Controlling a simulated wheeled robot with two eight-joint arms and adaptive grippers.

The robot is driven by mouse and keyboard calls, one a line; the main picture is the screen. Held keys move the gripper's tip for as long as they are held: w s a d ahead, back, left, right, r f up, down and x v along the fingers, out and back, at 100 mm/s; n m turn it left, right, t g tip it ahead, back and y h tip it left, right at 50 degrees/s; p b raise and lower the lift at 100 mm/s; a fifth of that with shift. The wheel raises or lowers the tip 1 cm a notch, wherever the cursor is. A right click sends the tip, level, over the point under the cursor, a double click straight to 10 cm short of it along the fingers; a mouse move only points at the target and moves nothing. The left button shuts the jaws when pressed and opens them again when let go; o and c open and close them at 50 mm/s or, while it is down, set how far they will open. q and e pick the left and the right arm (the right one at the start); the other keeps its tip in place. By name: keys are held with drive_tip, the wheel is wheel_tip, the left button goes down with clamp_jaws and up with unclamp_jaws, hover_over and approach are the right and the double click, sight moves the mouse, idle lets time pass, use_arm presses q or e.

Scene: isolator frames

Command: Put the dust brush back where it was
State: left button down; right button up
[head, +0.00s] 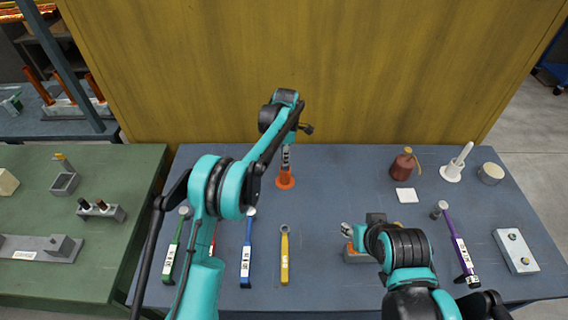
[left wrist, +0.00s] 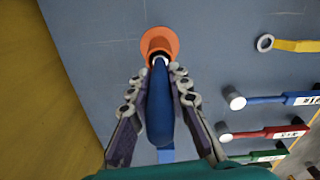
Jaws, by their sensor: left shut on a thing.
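My left gripper (left wrist: 160,80) is shut on a blue-handled tool (left wrist: 160,110), which I take to be the dust brush. An orange round base (left wrist: 158,38) lies at the handle's far end in the left wrist view; a pale part shows between them. Whether the tool sits in the base or just above it, I cannot tell. In the head view the left gripper (head: 286,157) points down over the orange base (head: 285,182) at the back of the blue-grey table. The bristles are not visible. My right gripper (head: 350,232) is low at the front right, its jaws unclear.
A blue hammer (head: 247,255) and yellow wrench (head: 284,258) lie in front. A purple hammer (head: 459,248), brown bottle (head: 403,166), white stand (head: 452,172) and white box (head: 515,251) are right. A yellow wall (head: 350,70) stands close behind.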

sight(285, 168)
use_arm(q)
drive_tip(key=shift+f, duration=1.35)
drive_tip(key=shift+f, duration=0.1)
drive_tip(key=c, duration=1.4)
unclamp_jaws()
drive_tip(key=shift+d, duration=0.1)
drive_tip(key=shift+r, duration=0.2)
wheel_tip(285, 168, up, 12)
drive_tip(key=shift+r+p, duration=0.1)
drive_tip(key=shift+p, duration=0.65)
